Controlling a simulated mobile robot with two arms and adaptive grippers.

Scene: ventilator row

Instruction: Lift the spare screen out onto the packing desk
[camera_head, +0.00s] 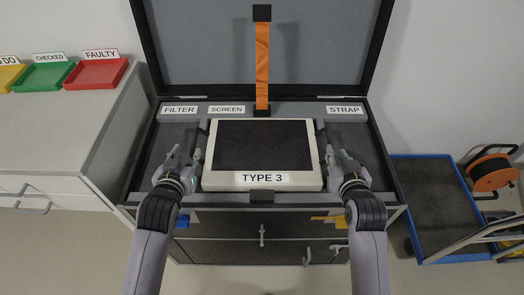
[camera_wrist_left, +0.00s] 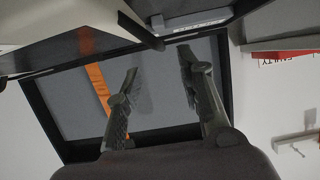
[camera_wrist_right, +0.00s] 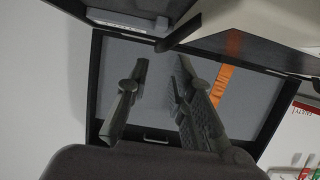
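The spare screen (camera_head: 262,148), a dark panel in a cream frame labelled TYPE 3, lies flat in the middle compartment of an open case (camera_head: 291,199). Its cream body also shows in the left wrist view (camera_wrist_left: 45,22) and the right wrist view (camera_wrist_right: 262,22). My left gripper (camera_head: 186,154) is open and empty beside the screen's left edge. My right gripper (camera_head: 337,154) is open and empty beside its right edge. Their fingers stand apart in the left wrist view (camera_wrist_left: 158,62) and right wrist view (camera_wrist_right: 162,62). No packing desk can be identified for certain.
The case lid (camera_head: 325,45) stands open behind, with an orange strap (camera_head: 262,65) running down to the case's back edge. A white-topped cabinet (camera_head: 70,130) at left carries red (camera_head: 97,73), green (camera_head: 42,77) and yellow trays. A blue trolley (camera_head: 425,195) with a cable reel stands right.

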